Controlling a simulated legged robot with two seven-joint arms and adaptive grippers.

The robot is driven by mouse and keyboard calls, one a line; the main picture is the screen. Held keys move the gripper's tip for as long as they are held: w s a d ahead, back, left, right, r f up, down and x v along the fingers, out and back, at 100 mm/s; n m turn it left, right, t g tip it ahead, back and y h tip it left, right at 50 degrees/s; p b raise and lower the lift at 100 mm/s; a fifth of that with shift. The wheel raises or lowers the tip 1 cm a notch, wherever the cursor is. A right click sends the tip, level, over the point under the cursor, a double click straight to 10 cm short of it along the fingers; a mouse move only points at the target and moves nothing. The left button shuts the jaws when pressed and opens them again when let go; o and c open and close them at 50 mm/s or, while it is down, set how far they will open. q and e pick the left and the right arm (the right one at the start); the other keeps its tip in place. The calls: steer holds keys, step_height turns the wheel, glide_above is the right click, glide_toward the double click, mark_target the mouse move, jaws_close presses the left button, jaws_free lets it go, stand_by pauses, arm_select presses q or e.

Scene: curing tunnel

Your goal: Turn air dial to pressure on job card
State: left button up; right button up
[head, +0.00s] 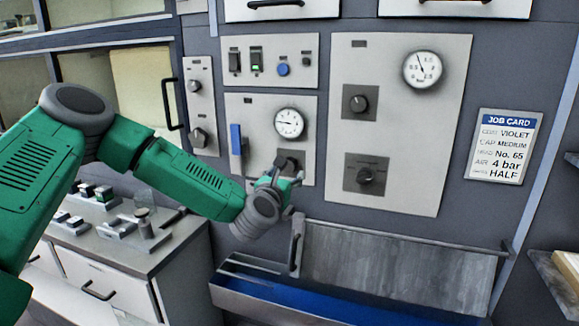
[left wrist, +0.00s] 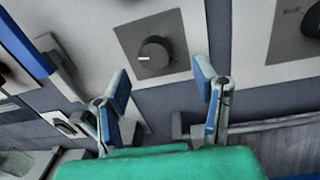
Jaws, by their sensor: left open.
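The job card (head: 503,146) hangs on the wall at the right and reads AIR 4 bar. A panel at the middle left carries a round pressure gauge (head: 289,123), its needle pointing left, and a dark dial (head: 285,161) below it. No readable label names this dial as air. My left gripper (head: 281,178) is open in front of the dial and partly hides it. In the left wrist view the dial (left wrist: 153,56), with a pale mark toward the left, shows beyond and between the open fingers (left wrist: 162,82). The fingers appear clear of it. My right gripper is out of view.
A blue lever (head: 236,140) stands just left of the dial. The larger panel (head: 398,195) to the right has another gauge (head: 422,70) and two dark knobs. Below are a blue-lined trough (head: 330,305) and a counter with switches (head: 165,250).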

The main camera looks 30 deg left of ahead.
mark_target(288, 168)
arm_select(q)
steer(key=x, duration=0.3)
steer(key=shift+w+a, duration=0.25)
steer(key=shift+w, duration=0.05)
steer(key=shift+w+a+f+p, duration=0.25)
steer(key=shift+w+a+p, duration=0.1)
steer(key=shift+a, duration=0.4)
steer(key=shift+d+r, duration=0.1)
steer(key=shift+d, duration=0.25)
steer(key=c, duration=0.8)
steer(key=shift+d, duration=0.2)
steer(key=c, duration=0.3)
steer(key=shift+c, duration=0.2)
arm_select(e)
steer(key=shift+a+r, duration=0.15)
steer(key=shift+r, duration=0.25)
arm_select(q)
steer(key=shift+a+b, duration=0.15)
steer(key=shift+b, duration=0.15)
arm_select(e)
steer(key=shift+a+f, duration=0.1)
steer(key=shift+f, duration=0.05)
